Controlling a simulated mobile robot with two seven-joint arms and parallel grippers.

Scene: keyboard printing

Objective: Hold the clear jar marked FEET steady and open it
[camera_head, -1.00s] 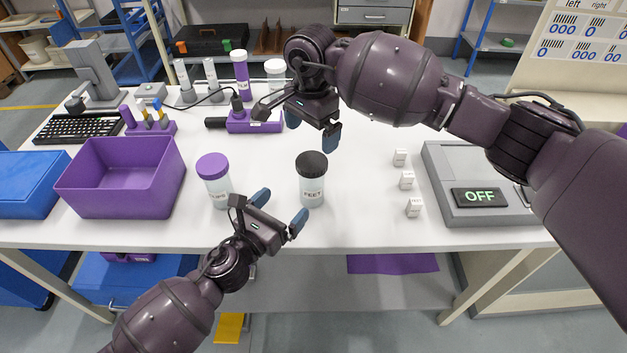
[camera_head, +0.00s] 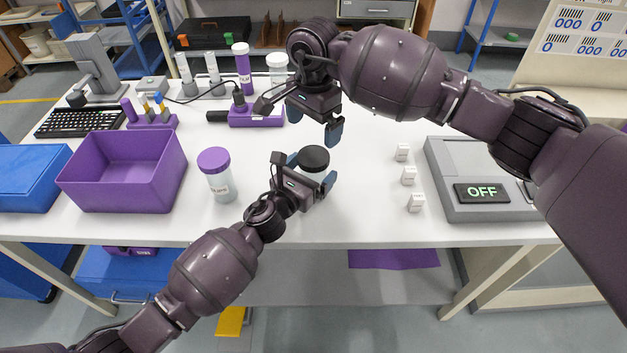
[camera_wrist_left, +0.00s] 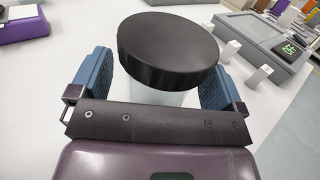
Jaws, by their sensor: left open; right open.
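The clear jar (camera_head: 312,174) with a black lid (camera_head: 314,158) stands upright near the table's front edge. Its label is hidden now behind my left gripper; in the earlier head view it reads FEET. My left gripper (camera_head: 312,176) is open, with one finger on each side of the jar. The left wrist view shows the black lid (camera_wrist_left: 168,47) and the clear body (camera_wrist_left: 160,96) between the blue finger pads, with a gap visible beside the body. My right gripper (camera_head: 302,122) is open and empty, above and behind the jar, its fingers pointing down.
A purple-lidded jar (camera_head: 218,178) stands left of the FEET jar, beside a purple bin (camera_head: 122,190). Small white blocks (camera_head: 409,175) and a grey device reading OFF (camera_head: 470,210) lie to the right. A purple tool (camera_head: 250,117) lies behind. White table between is clear.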

